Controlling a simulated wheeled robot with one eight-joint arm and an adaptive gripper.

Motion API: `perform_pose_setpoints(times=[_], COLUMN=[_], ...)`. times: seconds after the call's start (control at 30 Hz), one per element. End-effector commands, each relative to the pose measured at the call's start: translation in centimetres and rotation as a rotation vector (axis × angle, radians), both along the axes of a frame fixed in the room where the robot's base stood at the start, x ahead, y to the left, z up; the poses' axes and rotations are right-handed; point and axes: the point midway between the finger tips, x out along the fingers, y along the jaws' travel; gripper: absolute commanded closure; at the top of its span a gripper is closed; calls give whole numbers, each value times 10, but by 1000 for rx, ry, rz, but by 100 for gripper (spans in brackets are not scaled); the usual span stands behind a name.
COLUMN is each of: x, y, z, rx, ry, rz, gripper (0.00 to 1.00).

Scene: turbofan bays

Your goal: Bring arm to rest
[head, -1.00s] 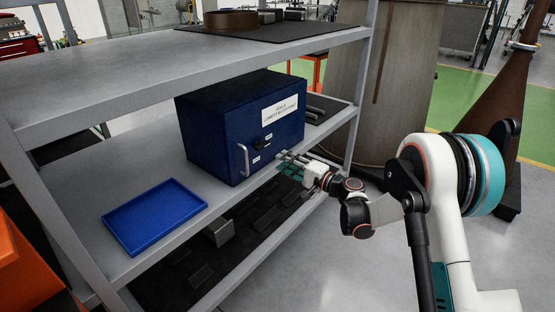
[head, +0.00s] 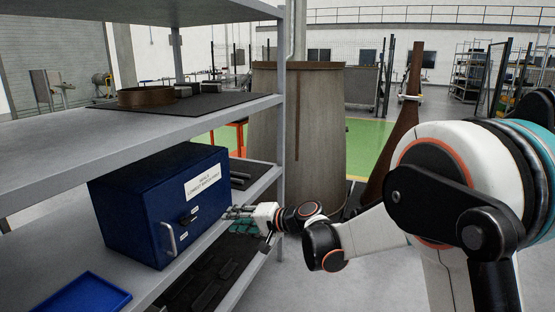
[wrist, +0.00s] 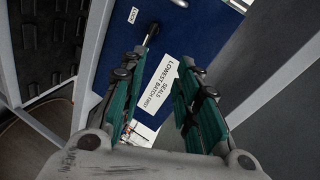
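My gripper (head: 236,213) is at the right front of the shelf, beside the right front edge of a dark blue cabinet. In the wrist view its two teal-padded fingers (wrist: 158,100) stand apart with nothing between them. The blue cabinet (head: 133,208) with a white label and a silver handle sits on the middle shelf; its door looks shut. The wrist view shows its label (wrist: 164,84), reading "SEALS LOWEST BATCH FIRST", beyond the fingers. My arm reaches in from the right.
A blue tray (head: 82,296) lies on the shelf at lower left. A grey shelf post (head: 280,120) stands close behind my gripper. The upper shelf (head: 60,140) runs above the cabinet. Open floor lies at the right, before a large brown cylinder (head: 318,150).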

Motion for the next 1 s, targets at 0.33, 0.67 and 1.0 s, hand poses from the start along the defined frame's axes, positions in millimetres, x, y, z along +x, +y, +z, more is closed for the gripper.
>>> perform_pose_setpoints(times=[0.33, 0.67, 1.0], x=[-73, -160, -257], y=[-79, -159, -242], z=[43, 56, 43], rx=[-290, -568, -856], ry=[-45, -74, -88], rz=[-47, -89, -131], gripper=[70, 70, 70])
